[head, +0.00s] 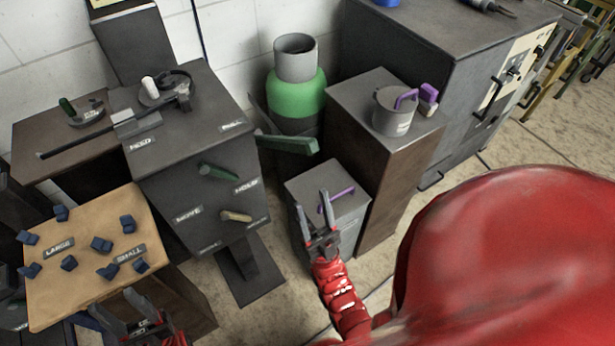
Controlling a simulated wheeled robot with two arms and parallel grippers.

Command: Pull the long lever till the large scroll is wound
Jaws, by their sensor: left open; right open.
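A grey cabinet (180,170) with HOLD and MOVE labels stands left of centre. A long thin dark rod (80,147) reaches left from its top. A thick green bar (288,144) sticks out at its right side, and a short green handle (218,171) and a tan handle (236,216) are on its front. I cannot tell which is the long lever, nor pick out the large scroll. My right gripper (324,222) is open, in front of a grey box's purple handle (337,199); contact is unclear. My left gripper (142,318) is open at the lower left, near the wooden board.
The wooden board (85,230) carries several dark blue pieces and LARGE and SMALL labels. A green and grey cylinder (297,92) stands by the wall. A brown-sided pedestal (395,160) bears a grey pot (393,115). Some floor (285,275) is clear between my arms.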

